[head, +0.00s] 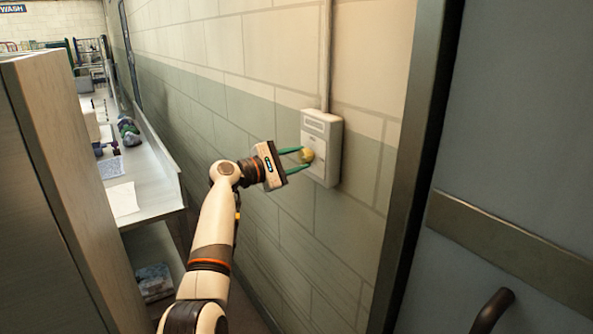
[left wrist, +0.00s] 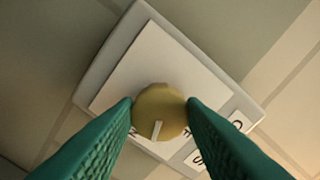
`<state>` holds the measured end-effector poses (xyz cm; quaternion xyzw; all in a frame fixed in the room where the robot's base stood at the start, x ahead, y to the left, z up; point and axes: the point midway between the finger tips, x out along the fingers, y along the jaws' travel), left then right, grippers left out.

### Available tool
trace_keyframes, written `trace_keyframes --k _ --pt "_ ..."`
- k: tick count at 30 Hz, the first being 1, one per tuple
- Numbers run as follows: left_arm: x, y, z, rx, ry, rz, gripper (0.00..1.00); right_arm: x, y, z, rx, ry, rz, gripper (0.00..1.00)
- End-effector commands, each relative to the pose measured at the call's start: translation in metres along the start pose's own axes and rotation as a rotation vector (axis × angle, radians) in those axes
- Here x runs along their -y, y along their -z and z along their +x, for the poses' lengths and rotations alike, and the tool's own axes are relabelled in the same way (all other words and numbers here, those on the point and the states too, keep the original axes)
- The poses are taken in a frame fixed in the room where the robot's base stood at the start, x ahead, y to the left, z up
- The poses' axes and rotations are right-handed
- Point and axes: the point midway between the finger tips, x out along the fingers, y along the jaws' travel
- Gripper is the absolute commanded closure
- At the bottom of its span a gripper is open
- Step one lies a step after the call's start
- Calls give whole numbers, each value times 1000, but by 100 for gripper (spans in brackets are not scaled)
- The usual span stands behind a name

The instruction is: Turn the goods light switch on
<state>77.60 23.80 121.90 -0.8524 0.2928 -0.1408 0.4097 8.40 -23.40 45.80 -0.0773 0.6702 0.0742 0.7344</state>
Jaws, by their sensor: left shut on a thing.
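The light switch is a pale box (head: 333,140) on the tiled wall, with a round brass knob (head: 307,155) on its front and a conduit running up from it. My left gripper (head: 304,157) has its green fingers on either side of the knob, shut on it. In the left wrist view the knob (left wrist: 160,112) sits between the two fingertips, with a pale pointer line toward the bottom of the picture. The switch plate (left wrist: 165,60) looks tilted there, and its printed labels are partly hidden by the fingers. My right gripper is not in view.
A grey door (head: 520,130) with a dark frame and handle stands to the right of the switch. A wooden panel (head: 50,150) rises at the left. A counter (head: 150,190) with several items runs along the wall behind it.

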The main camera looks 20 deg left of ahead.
Motion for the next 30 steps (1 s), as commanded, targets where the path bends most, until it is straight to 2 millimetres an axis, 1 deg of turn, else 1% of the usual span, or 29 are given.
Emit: trace_keyframes --k 1,3,12,21,30 --pt "-3 -3 0 0 0 44 86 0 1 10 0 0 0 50" --pt "-3 -3 0 0 0 104 86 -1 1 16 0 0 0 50" --pt "-2 -2 0 0 -1 309 86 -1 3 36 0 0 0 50" --pt "-1 -1 0 0 -2 411 86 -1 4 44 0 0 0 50" --pt "0 0 0 0 -3 431 86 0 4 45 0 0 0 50"
